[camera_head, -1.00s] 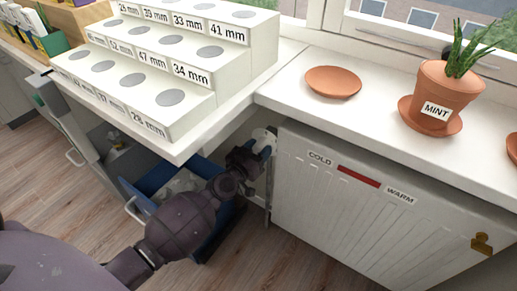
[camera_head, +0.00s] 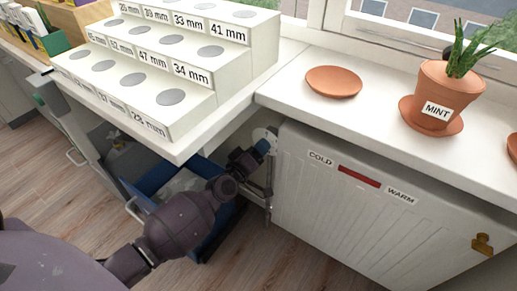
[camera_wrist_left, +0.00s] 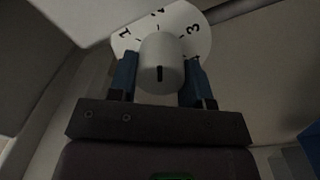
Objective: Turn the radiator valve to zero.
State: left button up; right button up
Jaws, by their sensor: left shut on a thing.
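The radiator valve is a white round knob (camera_wrist_left: 160,65) in front of a white dial plate (camera_wrist_left: 125,42), in the left wrist view. The figures 1, 2 and 3 show on the plate, the 2 partly cut off at the top. A short black mark on the knob points down in that view. In the head view the dial plate (camera_head: 262,133) shows at the radiator's left end; the knob is hidden by my gripper there. My left gripper (camera_head: 264,147) has its blue fingers on both sides of the knob and is shut on it. My right gripper is not in view.
The white radiator (camera_head: 350,235) with its COLD–WARM strip is right of the valve, under the sill (camera_head: 390,115) with a mint pot (camera_head: 445,90). The stepped white block (camera_head: 190,110) stands on the desk to the left. An open blue drawer (camera_head: 150,185) is below the desk.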

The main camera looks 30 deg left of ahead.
pick_arm(q)
jog(key=n, duration=0.5)
jog(key=shift+f+n, duration=0.2)
jog(key=shift+n, duration=0.2)
jog(key=n+b, duration=0.1)
jog(key=n, duration=0.3)
jog(key=shift+f, duration=0.1)
jog(key=n, duration=0.5)
jog(key=shift+y, duration=0.4)
jog(key=n, duration=0.5)
jog(key=shift+d, duration=0.1)
jog(key=shift+n, duration=0.3)
jog(key=o, duration=0.9)
jog(key=shift+o, duration=0.2)
jog(key=shift+s, duration=0.1)
